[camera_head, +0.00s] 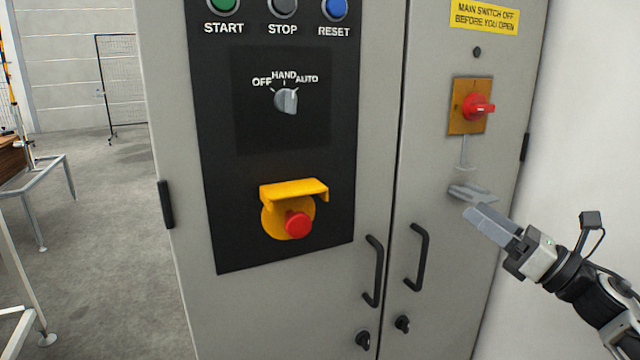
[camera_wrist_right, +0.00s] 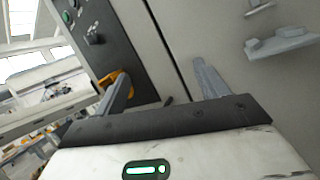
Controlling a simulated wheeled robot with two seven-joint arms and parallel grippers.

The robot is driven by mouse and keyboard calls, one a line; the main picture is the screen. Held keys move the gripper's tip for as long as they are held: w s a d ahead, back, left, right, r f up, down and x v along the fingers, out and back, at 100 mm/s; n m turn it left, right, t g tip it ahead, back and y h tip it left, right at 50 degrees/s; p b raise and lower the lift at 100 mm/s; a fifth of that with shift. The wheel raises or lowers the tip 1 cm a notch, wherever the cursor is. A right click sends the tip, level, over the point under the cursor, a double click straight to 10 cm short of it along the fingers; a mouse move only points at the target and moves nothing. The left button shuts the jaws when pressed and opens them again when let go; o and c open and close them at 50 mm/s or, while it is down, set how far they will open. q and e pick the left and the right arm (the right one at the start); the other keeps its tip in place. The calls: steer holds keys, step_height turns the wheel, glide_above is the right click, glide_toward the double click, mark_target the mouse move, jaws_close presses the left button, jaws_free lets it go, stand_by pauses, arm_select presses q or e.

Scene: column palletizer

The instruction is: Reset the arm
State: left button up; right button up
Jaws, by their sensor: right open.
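My right gripper (camera_head: 478,212) is at the right of the head view, in front of the cabinet's right door, below the red main switch (camera_head: 478,108). Its fingers are apart and empty in the right wrist view (camera_wrist_right: 165,88). My left gripper is in neither view.
A selector knob (camera_head: 286,99) and a red emergency stop (camera_head: 298,224) under a yellow guard (camera_head: 294,190) are on the panel. Black door handles (camera_head: 374,270) stick out below. Open floor (camera_head: 120,220) lies left.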

steer(key=s+a+f+m+h, duration=0.3)
steer(key=f+m, duration=0.5)
steer(key=m, duration=0.1)
steer(key=s+a+f+m+t+h, duration=0.1)
steer(key=s+a+f+m+h, duration=0.2)
steer(key=f+m, duration=0.5)
steer(key=s+a+f+m+h, duration=0.2)
steer(key=s+f+m+h, duration=0.15)
steer(key=f+m, duration=0.5)
arm_select(q)
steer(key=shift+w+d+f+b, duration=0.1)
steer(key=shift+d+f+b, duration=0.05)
steer(key=shift+b, duration=0.6)
arm_select(e)
steer(key=s+a+f+m+g+h, duration=0.1)
steer(key=s+a+f+m+g, duration=0.2)
steer(key=s+f+m, duration=0.2)
steer(key=s+a+f+m+g+h, duration=0.1)
steer(key=s+a+f+m+g, duration=0.2)
steer(key=s+f+m, duration=0.3)
steer(key=s+a+m, duration=0.1)
steer(key=s+m, duration=0.2)
steer(key=s, duration=0.1)
steer(key=shift+s+f+g, duration=0.2)
steer(key=shift+f+g, duration=0.05)
steer(key=shift+g, duration=0.05)
steer(key=shift+c, duration=0.2)
